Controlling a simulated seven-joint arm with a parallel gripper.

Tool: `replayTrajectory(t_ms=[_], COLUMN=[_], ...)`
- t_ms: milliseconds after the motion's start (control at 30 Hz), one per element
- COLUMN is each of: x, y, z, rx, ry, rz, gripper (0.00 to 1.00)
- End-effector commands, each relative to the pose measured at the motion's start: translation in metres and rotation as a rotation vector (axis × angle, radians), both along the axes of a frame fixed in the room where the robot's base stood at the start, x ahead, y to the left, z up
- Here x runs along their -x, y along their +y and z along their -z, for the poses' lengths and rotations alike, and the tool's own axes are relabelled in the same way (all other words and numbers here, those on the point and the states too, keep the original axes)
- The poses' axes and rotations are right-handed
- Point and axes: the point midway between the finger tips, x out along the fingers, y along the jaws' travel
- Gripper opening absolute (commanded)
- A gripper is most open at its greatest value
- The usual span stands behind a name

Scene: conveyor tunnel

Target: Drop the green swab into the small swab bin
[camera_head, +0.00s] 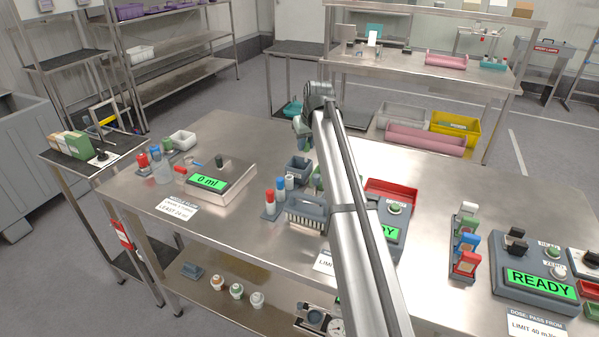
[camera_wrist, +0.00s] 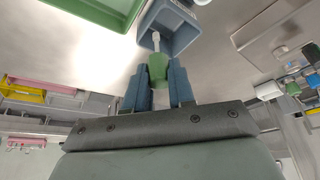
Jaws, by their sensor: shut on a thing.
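My gripper (camera_wrist: 159,76) is shut on the green swab. In the wrist view the swab's green end (camera_wrist: 157,64) is between the blue-grey fingers, and its white stem (camera_wrist: 154,40) points away from them. The stem's tip overlaps the wall of a small blue-grey bin (camera_wrist: 186,42); how far apart they are, I cannot tell. In the head view a small blue-grey open bin (camera_head: 298,162) stands on the steel table, just below my gripper (camera_head: 302,128). The swab cannot be made out there.
A rack with red and blue-capped tubes (camera_head: 269,205) and a grey brush-like block (camera_head: 307,213) stand near the bin. A scale reading 0 ml (camera_head: 213,180) is to the left. A red tray (camera_head: 391,193) lies right of my arm. A green tray (camera_wrist: 50,40) borders the wrist view.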

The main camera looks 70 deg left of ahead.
Motion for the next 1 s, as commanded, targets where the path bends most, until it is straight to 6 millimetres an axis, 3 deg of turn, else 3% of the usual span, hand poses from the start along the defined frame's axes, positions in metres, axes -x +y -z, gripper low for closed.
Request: replayTrajectory(t_ms=[133, 367, 800, 1000], x=[0.014, 0.016, 0.016, 0.015], y=[0.005, 0.006, 0.005, 0.005], z=[0.000, 0.008, 0.049, 0.059], rx=[0.000, 0.000, 0.001, 0.000], ry=[-0.001, 0.000, 0.000, 0.000], rz=[-0.004, -0.005, -0.005, -0.005], gripper=[0.00, 0.00, 0.00, 0.00])
